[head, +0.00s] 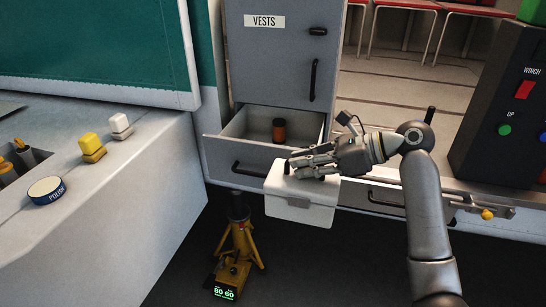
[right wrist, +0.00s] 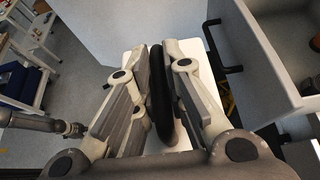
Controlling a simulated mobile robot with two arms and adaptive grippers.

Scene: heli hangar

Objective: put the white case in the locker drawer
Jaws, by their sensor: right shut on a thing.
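The white case (head: 300,206) hangs from my right gripper (head: 306,167), in front of the open locker drawer (head: 238,147) and a little to its right. The right gripper is shut on the case's dark handle (right wrist: 160,95), which shows between the fingers in the right wrist view. Parts of the white case (right wrist: 183,145) show behind and below the fingers there. The drawer is pulled out of the grey locker marked VESTS and holds a dark can with an orange-brown band (head: 279,130). The drawer (right wrist: 252,62) also shows at the right of the wrist view.
A yellow jack (head: 238,250) stands on the floor below the drawer. A counter at left bears a round POLISH tin (head: 46,190), a yellow block (head: 92,147) and a white block (head: 120,126). A dark winch box (head: 500,110) stands at right.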

